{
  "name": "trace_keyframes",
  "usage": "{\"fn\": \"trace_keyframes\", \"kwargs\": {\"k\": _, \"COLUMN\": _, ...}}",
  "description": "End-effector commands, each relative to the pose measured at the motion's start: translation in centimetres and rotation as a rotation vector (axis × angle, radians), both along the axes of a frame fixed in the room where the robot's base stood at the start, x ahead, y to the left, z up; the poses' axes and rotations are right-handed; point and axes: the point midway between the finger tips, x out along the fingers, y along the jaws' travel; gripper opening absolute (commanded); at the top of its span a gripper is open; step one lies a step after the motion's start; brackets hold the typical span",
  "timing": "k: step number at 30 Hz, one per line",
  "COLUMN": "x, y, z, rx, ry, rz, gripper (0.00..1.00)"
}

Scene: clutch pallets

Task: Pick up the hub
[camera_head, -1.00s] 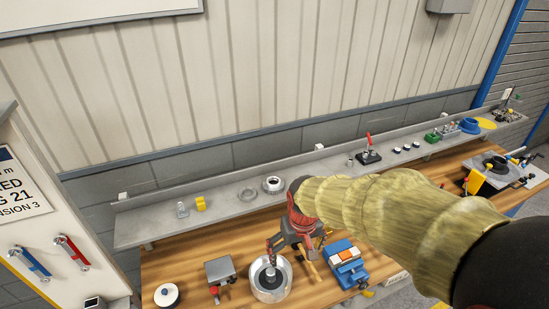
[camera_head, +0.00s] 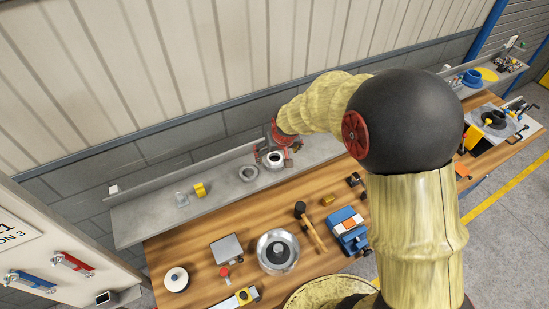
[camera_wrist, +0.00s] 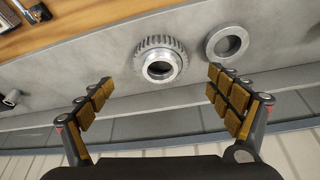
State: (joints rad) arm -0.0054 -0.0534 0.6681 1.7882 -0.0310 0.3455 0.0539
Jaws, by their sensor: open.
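The hub (camera_wrist: 160,62), a grey metal piece with a toothed rim and a raised round collar, lies on the grey shelf. In the wrist view it sits ahead of and between the fingertips of my gripper (camera_wrist: 161,79), which is open and empty.
A flat metal ring (camera_wrist: 211,47) lies close beside the hub. A yellow block (camera_head: 200,190) stands farther left on the shelf (camera_head: 150,217). The wall rises behind the shelf.

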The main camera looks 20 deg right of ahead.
Motion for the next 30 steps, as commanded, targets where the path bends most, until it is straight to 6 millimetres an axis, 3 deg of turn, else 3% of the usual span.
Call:
{"fn": "trace_keyframes", "kwargs": {"k": 15, "x": 2.2, "y": 0.0, "z": -5.1, "rx": 0.0, "ry": 0.002, "rz": -0.001, "gripper": 0.9}}
{"fn": "trace_keyframes", "kwargs": {"k": 24, "x": 2.4, "y": 0.0, "z": -5.5, "rx": 0.0, "ry": 0.0, "rz": -0.001, "gripper": 0.9}}
{"fn": "trace_keyframes", "kwargs": {"k": 30, "x": 2.3, "y": 0.0, "z": -5.5, "rx": 0.0, "ry": 0.001, "rz": -0.001, "gripper": 0.79}}
